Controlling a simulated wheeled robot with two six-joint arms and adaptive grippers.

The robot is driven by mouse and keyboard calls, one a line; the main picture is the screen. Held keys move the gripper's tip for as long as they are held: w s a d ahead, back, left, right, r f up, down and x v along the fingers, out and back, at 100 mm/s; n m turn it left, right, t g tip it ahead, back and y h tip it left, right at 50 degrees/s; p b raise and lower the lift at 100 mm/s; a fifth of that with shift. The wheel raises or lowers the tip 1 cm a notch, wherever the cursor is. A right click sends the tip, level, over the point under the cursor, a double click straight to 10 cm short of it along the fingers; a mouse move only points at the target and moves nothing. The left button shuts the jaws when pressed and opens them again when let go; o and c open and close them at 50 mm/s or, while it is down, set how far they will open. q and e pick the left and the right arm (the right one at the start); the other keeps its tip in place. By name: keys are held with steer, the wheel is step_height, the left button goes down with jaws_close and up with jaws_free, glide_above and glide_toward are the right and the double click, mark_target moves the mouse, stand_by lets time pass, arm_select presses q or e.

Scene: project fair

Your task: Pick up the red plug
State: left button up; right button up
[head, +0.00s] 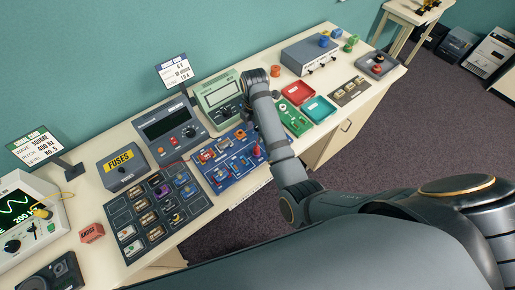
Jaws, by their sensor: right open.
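The blue circuit board (222,172) lies on the bench with several small red and orange pieces on it. I cannot tell for sure which piece is the red plug. My right arm reaches in over the bench from the lower right. My right gripper (247,118) points down close above the board's far right corner. It is small, dark and partly hidden by my forearm; it is open and holds nothing visible. My left gripper is out of view.
A green meter (219,93) and a dark meter (168,128) stand behind the board. A dark sorting tray (120,213) lies left of it. The bench is crowded.

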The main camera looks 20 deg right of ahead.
mark_target(256, 146)
step_height(256, 146, down, 5)
steer(key=shift+s+f, duration=0.1)
steer(key=shift+f, duration=0.1)
steer(key=f, duration=0.2)
steer(key=s+f, duration=0.1)
steer(key=f, duration=0.1)
steer(key=shift+f, duration=0.25)
steer(key=shift+w+f, duration=0.1)
steer(key=shift+f, duration=0.2)
jaws_close()
